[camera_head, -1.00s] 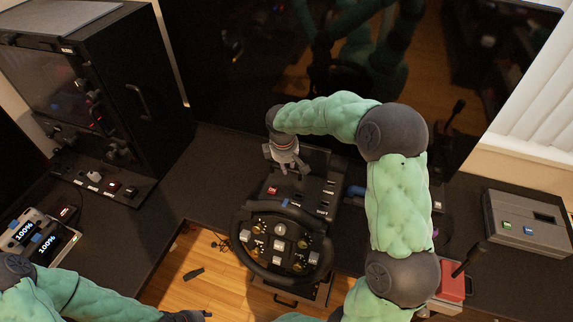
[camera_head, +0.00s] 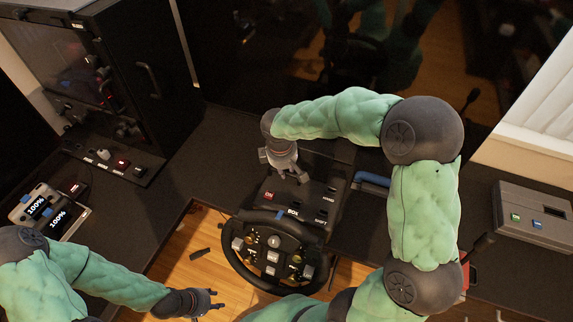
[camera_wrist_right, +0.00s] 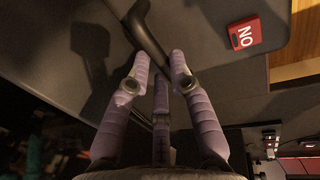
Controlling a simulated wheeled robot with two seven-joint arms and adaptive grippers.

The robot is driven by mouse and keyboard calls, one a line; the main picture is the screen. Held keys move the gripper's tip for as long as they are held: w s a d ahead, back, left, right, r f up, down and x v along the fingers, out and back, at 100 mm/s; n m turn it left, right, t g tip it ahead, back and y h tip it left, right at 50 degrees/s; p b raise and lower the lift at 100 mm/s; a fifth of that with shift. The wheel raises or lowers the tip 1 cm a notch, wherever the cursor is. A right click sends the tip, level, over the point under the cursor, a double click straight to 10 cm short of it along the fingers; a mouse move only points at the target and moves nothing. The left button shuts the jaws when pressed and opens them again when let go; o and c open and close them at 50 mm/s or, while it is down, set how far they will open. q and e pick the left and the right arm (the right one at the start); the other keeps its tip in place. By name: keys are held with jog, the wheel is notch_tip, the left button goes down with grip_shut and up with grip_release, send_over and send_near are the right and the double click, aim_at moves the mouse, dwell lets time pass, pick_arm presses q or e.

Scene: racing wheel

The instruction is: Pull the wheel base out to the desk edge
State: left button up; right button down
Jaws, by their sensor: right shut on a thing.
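The wheel base (camera_head: 312,197) is a dark box with a red ON button and several switches on top. The black steering wheel (camera_head: 275,253) is on its near side, hanging out over the wooden floor. My right gripper (camera_head: 294,174) is at the far part of the base. In the right wrist view its fingers (camera_wrist_right: 160,66) are closed around a dark bar-like handle (camera_wrist_right: 149,32), near the red ON button (camera_wrist_right: 243,35). My left gripper (camera_head: 212,299) is at the lower left, over the floor, apart from the base, fingers spread and empty.
The dark desk (camera_head: 225,150) runs behind and beside the base. A black cabinet (camera_head: 150,95) stands at the back left. Two displays reading 100% (camera_head: 47,212) are at the left. A grey box (camera_head: 530,215) and a red-based lever (camera_head: 472,275) are at the right.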

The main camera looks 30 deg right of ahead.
jog(key=c, duration=1.1)
grip_release()
jog(key=r, duration=0.4)
jog(key=s+a+r, duration=0.1)
jog(key=r, duration=0.6)
jog(key=shift+s+a+r, duration=0.25)
jog(key=shift+a+r, duration=0.1)
